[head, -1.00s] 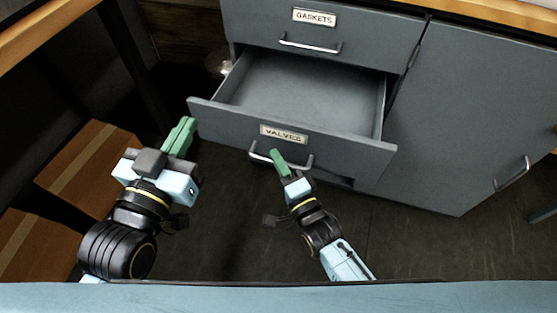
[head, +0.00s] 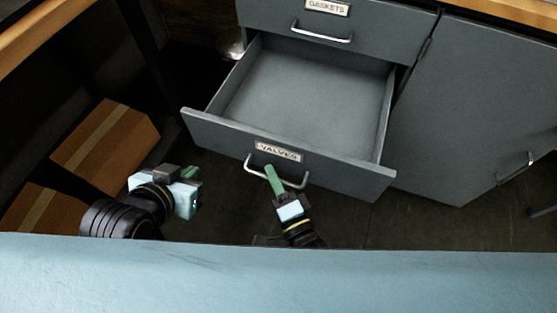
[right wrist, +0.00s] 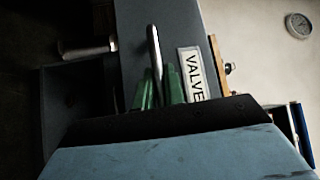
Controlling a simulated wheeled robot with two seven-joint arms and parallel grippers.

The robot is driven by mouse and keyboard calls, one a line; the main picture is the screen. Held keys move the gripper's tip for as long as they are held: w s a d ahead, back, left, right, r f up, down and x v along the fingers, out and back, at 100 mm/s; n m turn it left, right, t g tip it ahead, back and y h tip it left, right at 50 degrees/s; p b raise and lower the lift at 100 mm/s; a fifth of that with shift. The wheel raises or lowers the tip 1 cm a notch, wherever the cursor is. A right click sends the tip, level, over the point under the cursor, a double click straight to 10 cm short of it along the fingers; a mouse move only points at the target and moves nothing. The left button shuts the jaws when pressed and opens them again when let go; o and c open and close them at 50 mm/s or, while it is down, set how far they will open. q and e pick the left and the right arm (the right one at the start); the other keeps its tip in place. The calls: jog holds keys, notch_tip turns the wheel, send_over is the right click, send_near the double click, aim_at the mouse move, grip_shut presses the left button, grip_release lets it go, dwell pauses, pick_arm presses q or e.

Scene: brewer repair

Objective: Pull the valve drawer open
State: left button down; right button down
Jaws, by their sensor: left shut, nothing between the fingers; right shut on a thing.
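The valve drawer (head: 220,133) stands pulled well out of the grey cabinet, and its inside looks empty where I can see it. Its front carries a VALVES label (head: 279,152) and a metal bar handle (head: 250,166). My right gripper (head: 270,172) is shut on the handle with its green fingers. In the right wrist view the handle (right wrist: 154,50) runs between the fingers (right wrist: 158,92), beside the VALVES label (right wrist: 193,75). My left gripper (head: 189,173) is shut and empty, left of and below the drawer front, apart from it.
A closed GASKETS drawer (head: 375,25) sits above. A cabinet door (head: 470,110) with a handle is closed to the right. Cardboard boxes (head: 105,145) stand at the left under a table edge (head: 50,40). Dark floor shows right of my right gripper.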

pick_arm(q)
jog(key=shift+s+a+f+g, duration=0.2)
jog(key=shift+s+f+g, duration=0.1)
jog(key=shift+s+f, duration=0.05)
pick_arm(e)
jog(key=shift+s, duration=0.35)
jog(key=c, duration=1.5)
grip_release()
